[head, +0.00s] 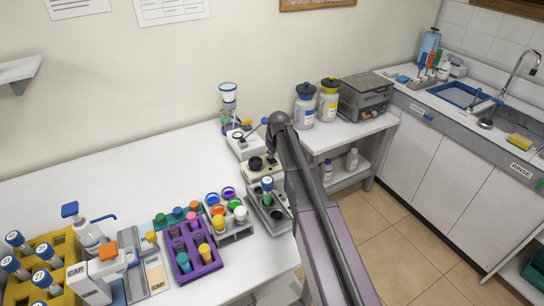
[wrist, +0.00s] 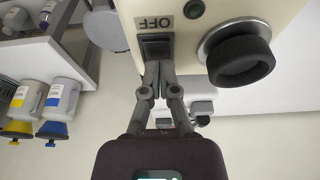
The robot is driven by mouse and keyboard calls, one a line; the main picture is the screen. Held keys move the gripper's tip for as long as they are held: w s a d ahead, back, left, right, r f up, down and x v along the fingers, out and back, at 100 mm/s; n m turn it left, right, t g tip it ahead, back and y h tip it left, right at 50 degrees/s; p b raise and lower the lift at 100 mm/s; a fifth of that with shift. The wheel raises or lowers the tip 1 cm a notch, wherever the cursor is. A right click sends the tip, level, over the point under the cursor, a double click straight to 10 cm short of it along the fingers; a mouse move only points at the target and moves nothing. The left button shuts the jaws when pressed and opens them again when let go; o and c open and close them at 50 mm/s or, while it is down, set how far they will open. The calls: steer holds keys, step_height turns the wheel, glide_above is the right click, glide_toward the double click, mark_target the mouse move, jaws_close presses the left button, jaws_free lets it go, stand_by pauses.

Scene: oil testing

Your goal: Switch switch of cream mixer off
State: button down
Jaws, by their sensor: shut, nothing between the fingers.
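The cream mixer (head: 264,172) stands on the white table beside my arm in the head view, partly hidden by it. In the wrist view its cream body (wrist: 180,55) fills the top right. Its black rocker switch (wrist: 156,46) sits by a label reading OFF, which appears upside down. My gripper (wrist: 158,66) is shut and empty, with its fingertips at the edge of the switch. I cannot tell whether they press on it. A black knob (wrist: 240,60) and a small dark round button (wrist: 194,9) are to the right of the switch.
A grey unit (head: 270,214) with a blue-capped vial and a rack of coloured caps (head: 232,226) stand near the mixer. Blue-capped and yellow-capped bottles (head: 305,107) (head: 328,103) and a grey box (head: 365,98) are behind my arm. The table's left middle is clear.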

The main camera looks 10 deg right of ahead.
mark_target(272, 160)
steer(key=shift+w+r, duration=0.15)
stand_by(0.4)
steer(key=shift+r, duration=0.1)
steer(key=p+v, duration=0.4)
steer(key=shift+w+r+p, duration=0.2)
steer(key=shift+r+p, duration=0.05)
steer(key=shift+p, duration=0.1)
steer(key=s+p+v, duration=0.1)
steer(key=p+v, duration=0.7)
steer(key=v, duration=0.1)
steer(key=shift+s+d+f, duration=0.25)
steer(key=shift+s, duration=0.15)
steer(key=s+d+f+m+g+b, duration=0.1)
steer(key=s+f+m, duration=0.1)
steer(key=s, duration=1)
steer(key=s+d+f+m+g+h+b, duration=0.1)
steer(key=s+f+m+g+b, duration=0.1)
steer(key=s, duration=1.1)
stand_by(1.0)
